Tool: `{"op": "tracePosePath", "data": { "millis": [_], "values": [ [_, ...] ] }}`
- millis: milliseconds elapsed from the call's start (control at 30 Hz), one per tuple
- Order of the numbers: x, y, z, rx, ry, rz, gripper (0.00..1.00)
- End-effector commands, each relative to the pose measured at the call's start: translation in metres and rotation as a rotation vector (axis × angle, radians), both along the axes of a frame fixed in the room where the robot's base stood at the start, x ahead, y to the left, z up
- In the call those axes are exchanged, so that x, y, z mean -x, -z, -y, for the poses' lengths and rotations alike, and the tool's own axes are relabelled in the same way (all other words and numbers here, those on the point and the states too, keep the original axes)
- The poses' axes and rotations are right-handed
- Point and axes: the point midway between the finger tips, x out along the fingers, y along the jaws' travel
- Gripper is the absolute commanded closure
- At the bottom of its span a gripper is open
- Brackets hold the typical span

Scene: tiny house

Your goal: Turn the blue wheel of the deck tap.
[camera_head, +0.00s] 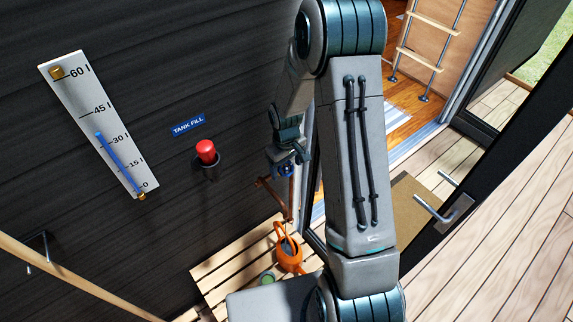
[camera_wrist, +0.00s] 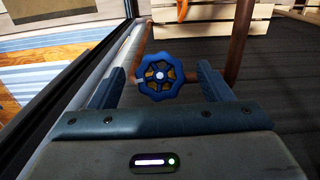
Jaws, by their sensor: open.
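The blue wheel (camera_wrist: 160,76) of the deck tap shows in the wrist view, upper middle, with its spokes and pale hub facing the camera. It is mounted on copper pipe (camera_wrist: 243,40). My gripper (camera_wrist: 163,78) is open, with one finger on each side of the wheel in the picture. I cannot tell whether the fingertips reach the wheel or are short of it. In the head view the wheel (camera_head: 286,170) is small and partly hidden by my gripper (camera_head: 288,158), which is close to it beside the dark wall.
A slatted wooden bench (camera_head: 232,268) below holds an orange watering can (camera_head: 289,254). A red button (camera_head: 206,151) under a TANK FILL sign (camera_head: 188,125) and a gauge board (camera_head: 97,122) are on the wall. A glass door frame (camera_wrist: 75,90) runs close along the left in the wrist view.

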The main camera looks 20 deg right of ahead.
Motion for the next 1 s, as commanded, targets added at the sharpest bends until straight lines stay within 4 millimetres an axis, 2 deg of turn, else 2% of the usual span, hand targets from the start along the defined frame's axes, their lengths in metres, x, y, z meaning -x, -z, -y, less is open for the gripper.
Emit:
{"op": "tracePosePath", "data": {
  "millis": [33,200,367,700,1000],
  "values": [
    [0.0,-0.0001,0.0,0.0,0.0,0.0,0.28],
    [0.0,-0.0002,0.0,0.0,0.0,0.0,0.73],
    [-0.0001,0.0,0.0005,-0.006,0.009,-0.002,0.73],
    [-0.0007,0.0004,0.0019,-0.101,0.145,-0.042,0.72],
    [-0.0005,-0.0004,0.0014,-0.106,0.154,-0.044,0.72]
  ]
}}
